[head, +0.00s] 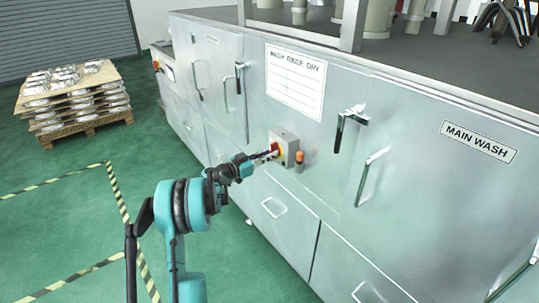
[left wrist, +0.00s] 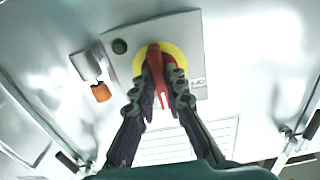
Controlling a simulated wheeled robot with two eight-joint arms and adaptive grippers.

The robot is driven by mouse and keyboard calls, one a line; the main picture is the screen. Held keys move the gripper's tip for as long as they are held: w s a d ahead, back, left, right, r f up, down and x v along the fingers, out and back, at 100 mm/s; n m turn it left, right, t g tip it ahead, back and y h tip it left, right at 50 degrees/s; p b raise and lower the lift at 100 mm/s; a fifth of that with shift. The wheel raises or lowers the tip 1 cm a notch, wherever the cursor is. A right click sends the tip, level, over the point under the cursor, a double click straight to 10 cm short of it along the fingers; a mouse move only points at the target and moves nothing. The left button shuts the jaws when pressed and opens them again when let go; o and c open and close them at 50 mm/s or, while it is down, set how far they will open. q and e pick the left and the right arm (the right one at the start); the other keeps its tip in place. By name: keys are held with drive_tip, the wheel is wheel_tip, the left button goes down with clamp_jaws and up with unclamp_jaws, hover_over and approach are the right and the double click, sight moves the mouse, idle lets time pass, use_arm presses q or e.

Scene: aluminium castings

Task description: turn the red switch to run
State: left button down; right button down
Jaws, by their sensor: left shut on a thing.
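The red switch (head: 275,148) sits on a small grey switch box (head: 291,143) on the front of the metal washing machine. In the left wrist view, the red switch (left wrist: 156,72) has a yellow round plate (left wrist: 178,55) behind it. My left gripper (head: 268,156) reaches it from the left in the head view. In the left wrist view, my left gripper's fingers (left wrist: 162,90) lie on either side of the red handle and are shut on it. The fingers hide part of the handle, and the label by the plate is too small to read. My right gripper is not in view.
An orange-ended fitting (head: 299,157) sits just right of the box. Door handles (head: 349,128) stick out of the machine (head: 225,130). A pallet of castings (head: 75,95) stands at the far left. The green floor (head: 60,235) with striped tape is clear.

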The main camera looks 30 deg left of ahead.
use_arm(q)
drive_tip(key=shift+f, duration=0.1)
drive_tip(key=c, duration=1.6)
unclamp_jaws()
drive_tip(key=shift+o, duration=0.2)
drive_tip(key=v, duration=1.2)
